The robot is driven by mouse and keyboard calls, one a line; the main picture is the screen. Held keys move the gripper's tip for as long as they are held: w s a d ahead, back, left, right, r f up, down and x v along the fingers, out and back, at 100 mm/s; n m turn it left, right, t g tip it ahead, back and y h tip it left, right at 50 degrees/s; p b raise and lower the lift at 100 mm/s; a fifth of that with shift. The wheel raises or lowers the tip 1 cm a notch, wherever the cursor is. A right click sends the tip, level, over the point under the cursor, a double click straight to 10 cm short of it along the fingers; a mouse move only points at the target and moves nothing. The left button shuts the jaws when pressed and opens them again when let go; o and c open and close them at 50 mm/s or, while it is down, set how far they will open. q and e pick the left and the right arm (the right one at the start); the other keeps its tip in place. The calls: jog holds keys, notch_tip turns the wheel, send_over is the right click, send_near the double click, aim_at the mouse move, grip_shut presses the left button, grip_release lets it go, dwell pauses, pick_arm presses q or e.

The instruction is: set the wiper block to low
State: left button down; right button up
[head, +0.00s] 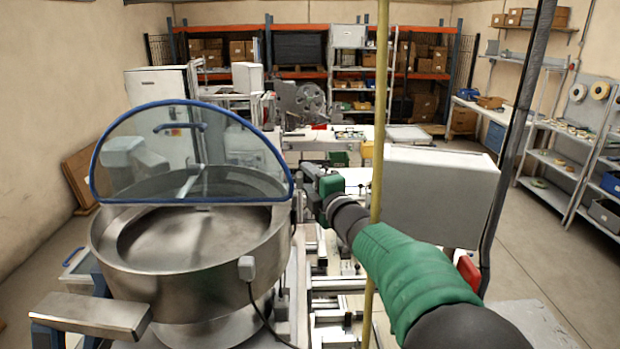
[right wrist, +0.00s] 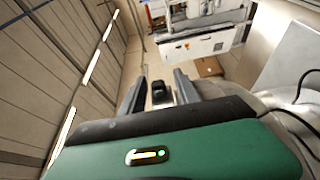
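My right gripper (head: 308,176) is just right of the blue-edged clear guard over a round steel bowl (head: 140,255). In the right wrist view my right gripper (right wrist: 158,78) has its two fingers spread apart. A small dark block (right wrist: 158,90) shows in the gap between them, with no finger visibly touching it. I cannot tell whether this is the wiper block or which setting it has. A grey upright fitting (head: 194,172) shows at the bowl's back, through the guard. My left gripper is not in view.
The clear guard (head: 190,150) stands upright over the bowl. A grey box (head: 440,195) is to the arm's right. Shelves (head: 570,150) line the right wall, with open floor before them.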

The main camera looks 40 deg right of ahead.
jog(key=shift+a, duration=0.25)
jog(key=c, duration=0.4)
grip_shut()
jog(key=shift+d+r, duration=0.1)
jog(key=shift+d, duration=0.05)
dwell(0.5)
